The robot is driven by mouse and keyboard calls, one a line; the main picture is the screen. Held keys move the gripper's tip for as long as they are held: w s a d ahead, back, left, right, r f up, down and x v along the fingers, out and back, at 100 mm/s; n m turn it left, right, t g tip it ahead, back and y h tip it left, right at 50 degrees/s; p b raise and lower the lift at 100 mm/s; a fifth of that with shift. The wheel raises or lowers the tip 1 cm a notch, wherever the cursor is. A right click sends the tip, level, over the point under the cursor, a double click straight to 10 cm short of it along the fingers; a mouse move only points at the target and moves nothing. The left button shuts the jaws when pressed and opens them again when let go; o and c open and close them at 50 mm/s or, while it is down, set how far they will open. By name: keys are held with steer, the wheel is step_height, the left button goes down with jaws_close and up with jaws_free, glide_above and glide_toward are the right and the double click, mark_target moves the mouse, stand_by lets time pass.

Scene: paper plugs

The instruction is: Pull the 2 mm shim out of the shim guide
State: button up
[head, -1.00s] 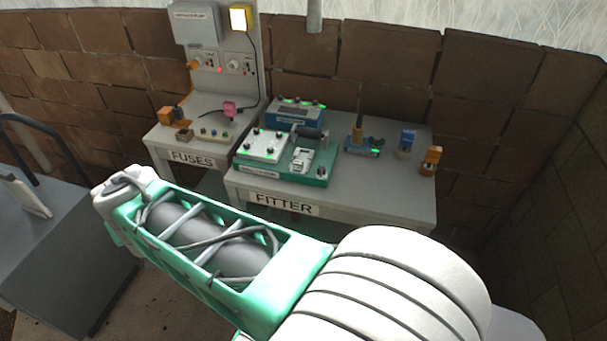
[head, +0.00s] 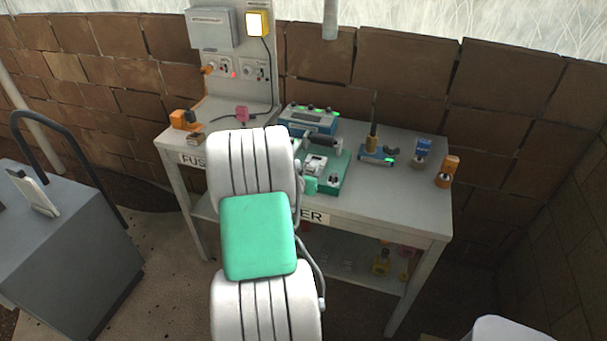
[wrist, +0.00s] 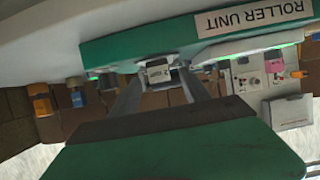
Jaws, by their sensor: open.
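In the wrist view, which is upside down, my gripper (wrist: 162,74) is open, its two grey fingers spread apart. Between the fingertips in the picture shows a small pale block (wrist: 158,72) at the edge of the green roller unit (wrist: 130,45). In the head view a pale block (head: 316,163) stands on the green base (head: 335,184); it looks like the shim guide, but I cannot be sure. The 2 mm shim is too small to make out. Contact between fingers and block cannot be told. My arm hides the left of the base in the head view.
The fitter table (head: 400,205) also carries a blue box (head: 308,118), a blue stand (head: 378,155) with an upright rod, a blue piece (head: 423,148) and an orange piece (head: 447,171). The fuse panel (head: 238,66) stands left. The table's right front is clear.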

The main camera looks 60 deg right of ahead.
steer(key=shift+x, duration=1)
steer(key=shift+r, duration=0.1)
jaws_close()
stand_by(0.6)
